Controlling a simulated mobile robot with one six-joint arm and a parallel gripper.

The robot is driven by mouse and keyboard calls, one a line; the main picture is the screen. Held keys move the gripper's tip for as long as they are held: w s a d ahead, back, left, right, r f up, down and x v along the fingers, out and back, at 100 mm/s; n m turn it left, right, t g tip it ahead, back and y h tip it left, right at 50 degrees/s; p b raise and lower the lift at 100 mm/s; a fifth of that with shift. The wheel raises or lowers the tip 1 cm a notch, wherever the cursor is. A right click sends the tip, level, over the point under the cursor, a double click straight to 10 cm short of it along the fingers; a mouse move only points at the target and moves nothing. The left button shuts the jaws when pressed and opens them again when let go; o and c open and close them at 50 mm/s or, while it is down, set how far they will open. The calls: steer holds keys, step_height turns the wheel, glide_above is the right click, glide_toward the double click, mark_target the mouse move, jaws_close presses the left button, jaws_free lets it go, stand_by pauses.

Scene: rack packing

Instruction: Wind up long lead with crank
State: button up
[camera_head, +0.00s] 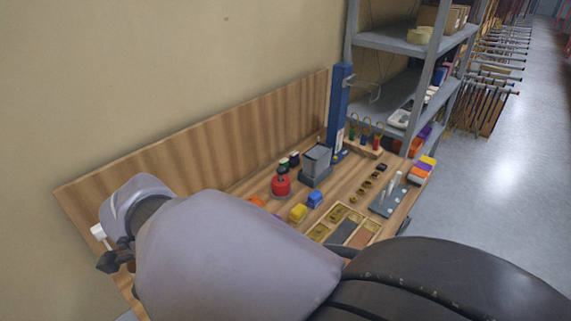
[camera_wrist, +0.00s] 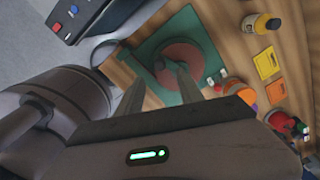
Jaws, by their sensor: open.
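A round reddish-brown disc (camera_wrist: 191,52), which looks like the reel, sits on a green base (camera_wrist: 150,47) in the wrist view. A small dark part (camera_wrist: 158,66) shows at its left edge; I cannot tell whether it is the crank. My gripper (camera_wrist: 160,84) is open, with its two grey fingers pointing toward the disc and the right finger overlapping it in the picture. I cannot tell whether a finger touches it. No lead can be made out.
A dark box with buttons (camera_wrist: 78,18) is upper left. In the head view, a red canister (camera_head: 281,186), a divided tray (camera_head: 325,228) and shelving stand beyond my arm.

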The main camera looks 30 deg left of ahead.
step_height(320, 180, up, 7)
steer(key=p, duration=0.1)
steer(key=shift+p, duration=0.3)
step_height(320, 180, down, 17)
steer(key=n+b, duration=0.7)
steer(key=n, duration=1.1)
steer(key=shift+f, duration=0.15)
jaws_close()
